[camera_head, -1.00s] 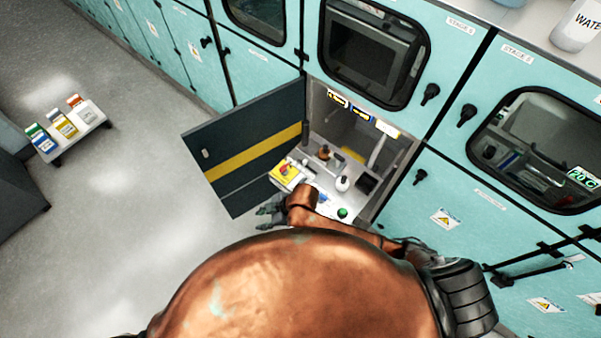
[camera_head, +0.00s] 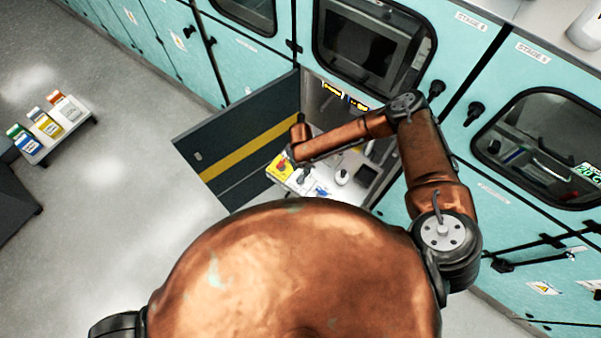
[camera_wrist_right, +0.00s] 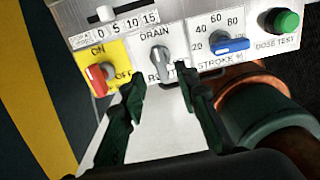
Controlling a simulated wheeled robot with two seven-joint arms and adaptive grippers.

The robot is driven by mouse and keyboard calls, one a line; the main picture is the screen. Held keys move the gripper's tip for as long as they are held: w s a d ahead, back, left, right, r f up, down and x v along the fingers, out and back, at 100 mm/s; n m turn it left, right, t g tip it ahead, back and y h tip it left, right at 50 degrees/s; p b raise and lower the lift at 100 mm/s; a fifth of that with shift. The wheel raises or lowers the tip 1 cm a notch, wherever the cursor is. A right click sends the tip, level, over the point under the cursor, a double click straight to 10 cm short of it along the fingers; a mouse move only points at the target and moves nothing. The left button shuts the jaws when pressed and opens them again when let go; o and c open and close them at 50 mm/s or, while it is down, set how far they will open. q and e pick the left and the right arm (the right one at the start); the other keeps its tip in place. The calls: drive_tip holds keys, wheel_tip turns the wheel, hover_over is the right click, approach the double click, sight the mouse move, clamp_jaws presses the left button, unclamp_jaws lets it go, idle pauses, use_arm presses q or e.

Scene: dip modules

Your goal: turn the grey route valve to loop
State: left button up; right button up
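The grey route valve (camera_wrist_right: 161,58) sits on a white plate in the right wrist view. Its handle stands roughly upright in the picture, with the word DRAIN above it. The lettering below it is partly covered by the valve and a finger. My right gripper (camera_wrist_right: 161,74) is open, with one dark green finger on each side of the valve's lower end. I cannot tell whether they touch it. In the head view the right gripper (camera_head: 304,172) is small and dark at the control panel. My left gripper is not in view.
Left of the valve is a red ON/OFF switch (camera_wrist_right: 97,82) on yellow; right are a blue stroke knob (camera_wrist_right: 231,46) and a green dose test button (camera_wrist_right: 286,21). The dark cabinet door (camera_head: 225,135) stands open at left. A white bottle (camera_head: 343,177) stands behind the panel.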

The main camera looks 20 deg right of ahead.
sight(301, 176)
drive_tip(key=shift+f, duration=2.85)
drive_tip(key=shift+c, duration=0.3)
clamp_jaws()
